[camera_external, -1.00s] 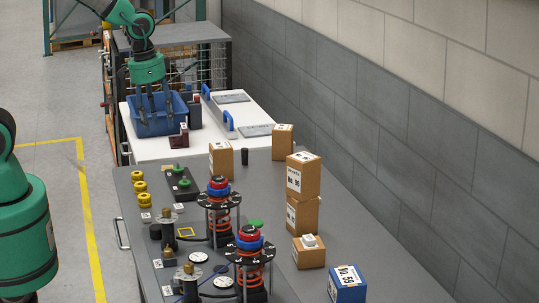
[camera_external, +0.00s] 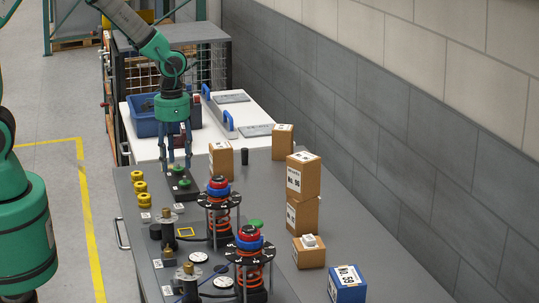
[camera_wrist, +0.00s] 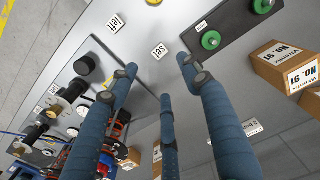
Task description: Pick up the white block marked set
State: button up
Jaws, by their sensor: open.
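The small white block marked "set" (camera_wrist: 159,51) lies on the grey bench top, seen in the wrist view just beyond my fingertips. In the external view a small white piece that looks like it (camera_external: 179,208) lies in front of the black plate with green knobs. My gripper (camera_external: 178,168) points down above the far end of that plate. Its blue-grey fingers are spread and empty, also in the wrist view (camera_wrist: 160,75). A similar white block marked "left" (camera_wrist: 115,22) lies to the left of "set" there.
The black plate with green knobs (camera_wrist: 221,33) is beside the set block. Red-and-blue spring fixtures (camera_external: 219,205) stand close by on the bench. Cardboard boxes (camera_external: 303,176) stand to the right, and yellow rings (camera_external: 139,187) lie left. A blue bin (camera_external: 146,124) sits on the white table behind.

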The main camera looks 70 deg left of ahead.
jog(key=b, duration=0.1)
send_over(179, 206)
jog(key=shift+s+a+f, duration=0.1)
jog(key=shift+f, duration=2)
jog(key=shift+s+a+f, duration=0.1)
jog(key=shift+f, duration=1.95)
jog(key=shift+f, duration=0.15)
jog(key=shift+w+d+f+b, duration=0.15)
jog(key=shift+f+b, duration=0.4)
jog(key=shift+f, duration=1.95)
jog(key=c, duration=1.1)
